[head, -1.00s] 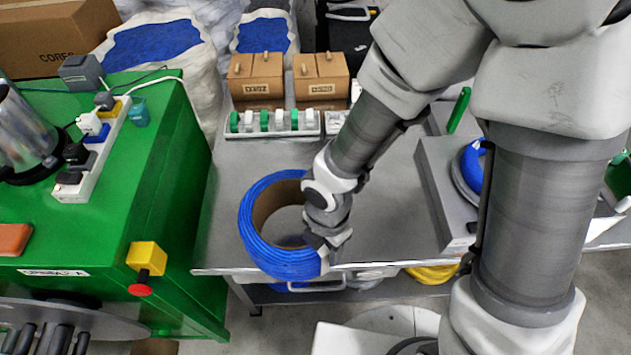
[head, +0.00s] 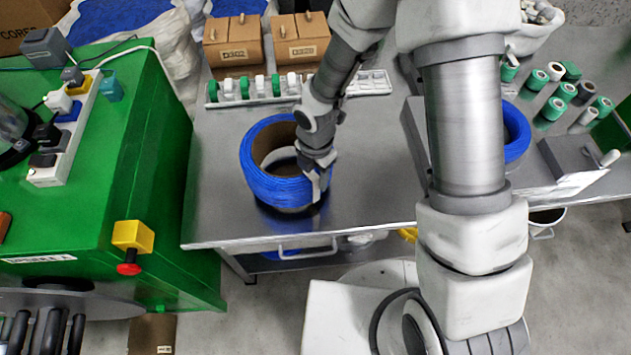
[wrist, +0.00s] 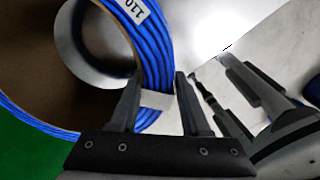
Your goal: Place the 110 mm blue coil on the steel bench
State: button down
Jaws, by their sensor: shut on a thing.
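The blue coil (head: 262,180) has a brown cardboard core and sits over the left part of the steel bench (head: 215,205), inside its front edge. A dark blue reflection shows below it; I cannot tell whether it touches the top. My gripper (head: 316,180) is shut on the coil's right front wall. In the wrist view, my gripper (wrist: 158,92) has one finger on each side of the coil's wall, by a pale band. The blue coil in the wrist view (wrist: 154,62) carries a white label reading 110.
Behind the coil stand a rack of green and white spools (head: 260,88) and two cardboard boxes (head: 232,42). A grey block and another blue coil (head: 516,132) are on the right. A green machine (head: 150,150) stands left. Bare bench lies around the coil.

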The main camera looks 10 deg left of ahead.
jog(key=shift+w+f, duration=0.25)
jog(key=shift+w, duration=0.1)
jog(key=shift+a+f, duration=0.1)
jog(key=shift+f, duration=1.75)
jog(key=shift+f+b, duration=0.1)
jog(key=shift+b, duration=0.25)
jog(key=shift+f, duration=0.15)
jog(key=shift+c, duration=1.8)
grip_release()
jog(key=shift+s, duration=0.1)
notch_tip(320, 180, up, 12)
jog(key=shift+r+p, duration=0.25)
jog(key=shift+p, duration=0.85)
